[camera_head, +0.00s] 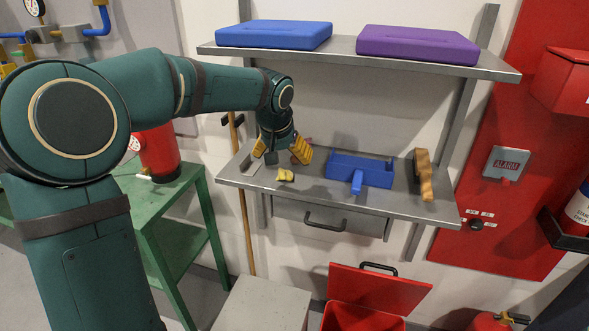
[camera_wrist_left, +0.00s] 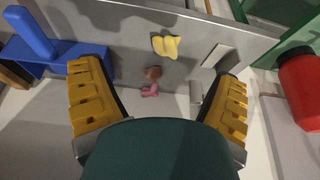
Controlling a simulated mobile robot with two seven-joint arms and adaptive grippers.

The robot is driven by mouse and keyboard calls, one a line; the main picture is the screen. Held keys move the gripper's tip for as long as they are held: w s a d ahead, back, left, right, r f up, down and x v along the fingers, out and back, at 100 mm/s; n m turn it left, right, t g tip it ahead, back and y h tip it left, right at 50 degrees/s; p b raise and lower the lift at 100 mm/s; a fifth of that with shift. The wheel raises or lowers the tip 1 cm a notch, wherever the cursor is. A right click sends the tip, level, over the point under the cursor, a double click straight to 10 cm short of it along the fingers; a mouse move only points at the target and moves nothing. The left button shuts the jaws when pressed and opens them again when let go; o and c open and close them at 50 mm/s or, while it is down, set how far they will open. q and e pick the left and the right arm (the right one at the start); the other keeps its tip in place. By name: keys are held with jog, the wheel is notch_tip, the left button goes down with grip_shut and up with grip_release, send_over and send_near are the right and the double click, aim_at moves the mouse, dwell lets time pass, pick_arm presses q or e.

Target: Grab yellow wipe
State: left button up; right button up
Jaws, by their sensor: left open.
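The yellow wipe (camera_head: 285,175) is a small crumpled piece lying on the lower grey metal shelf (camera_head: 330,196). It also shows in the left wrist view (camera_wrist_left: 166,46), above the gap between my fingers and apart from them. My left gripper (camera_head: 280,152) is open over the left part of the shelf, with the wipe a little below it in the head view. Both yellow finger pads show wide apart in the left wrist view, with nothing held between them. My right gripper is not in view.
The upper shelf (camera_head: 345,49) holds blue (camera_head: 273,34) and purple (camera_head: 417,44) cases. A small pink and brown item (camera_wrist_left: 151,84) lies near the wipe.

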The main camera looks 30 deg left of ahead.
aim_at(285, 172)
pick_arm(q)
jog(key=w+f, duration=0.1)
jog(key=w+a+f, duration=0.1)
jog(key=f, duration=0.1)
jog(key=w+a+f+b, duration=0.1)
jog(key=shift+a+f, duration=0.1)
jog(key=shift+f, duration=0.3)
jog(key=shift+w+b+x, duration=0.2)
jog(key=shift+w+x, duration=0.05)
jog(key=shift+x, duration=1.25)
jog(key=shift+w+b+x, duration=0.15)
jog(key=shift+w+x, duration=0.05)
jog(key=shift+x, duration=1.3)
jog(key=shift+a+r, duration=0.15)
jog(key=shift+r, duration=0.05)
jog(key=c, duration=1.1)
